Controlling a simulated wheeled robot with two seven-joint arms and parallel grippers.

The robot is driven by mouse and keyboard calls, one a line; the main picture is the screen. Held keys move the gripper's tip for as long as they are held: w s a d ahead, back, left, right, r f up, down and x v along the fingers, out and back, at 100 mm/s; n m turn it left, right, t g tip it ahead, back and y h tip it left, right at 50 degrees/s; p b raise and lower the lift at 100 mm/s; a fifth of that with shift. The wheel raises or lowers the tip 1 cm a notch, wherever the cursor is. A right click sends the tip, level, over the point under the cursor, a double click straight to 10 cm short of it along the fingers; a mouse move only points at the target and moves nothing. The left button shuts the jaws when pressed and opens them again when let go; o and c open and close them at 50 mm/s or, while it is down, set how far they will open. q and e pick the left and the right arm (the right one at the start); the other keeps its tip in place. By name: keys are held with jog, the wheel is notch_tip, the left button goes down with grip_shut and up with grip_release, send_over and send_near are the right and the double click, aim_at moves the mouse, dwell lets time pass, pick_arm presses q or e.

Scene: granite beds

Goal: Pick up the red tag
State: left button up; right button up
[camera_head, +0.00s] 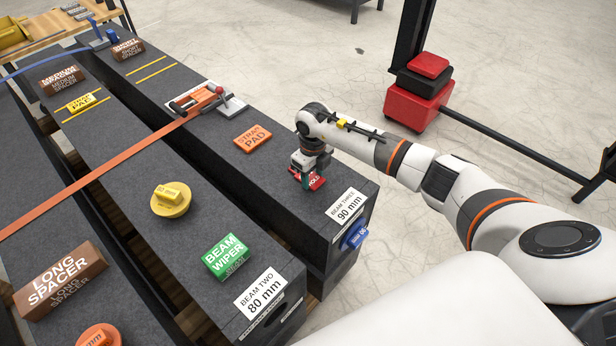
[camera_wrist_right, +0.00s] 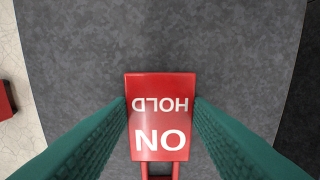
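The red tag (camera_wrist_right: 161,117), lettered "ON HOLD" in white, lies between the green fingers of my right gripper (camera_wrist_right: 161,103) in the right wrist view. The fingers meet its left and right edges with no clear gap. In the head view, part of the tag (camera_head: 317,182) shows under my right gripper (camera_head: 307,177), over the near end of beam three (camera_head: 290,207). I cannot tell whether the tag touches the beam top. My left gripper is not in view.
An orange strap pad (camera_head: 253,138) and a red-handled clamp (camera_head: 203,101) are farther along beam three. Beam two (camera_head: 190,240) holds a green beam wiper (camera_head: 227,257) and a yellow round piece (camera_head: 171,199). A red-and-black stand base (camera_head: 412,105) is on the floor behind my right arm.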

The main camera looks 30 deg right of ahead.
aim_at(312, 180)
jog(key=shift+c, duration=0.8)
jog(key=shift+r, duration=0.2)
notch_tip(312, 180, up, 10)
jog(key=shift+f, duration=0.1)
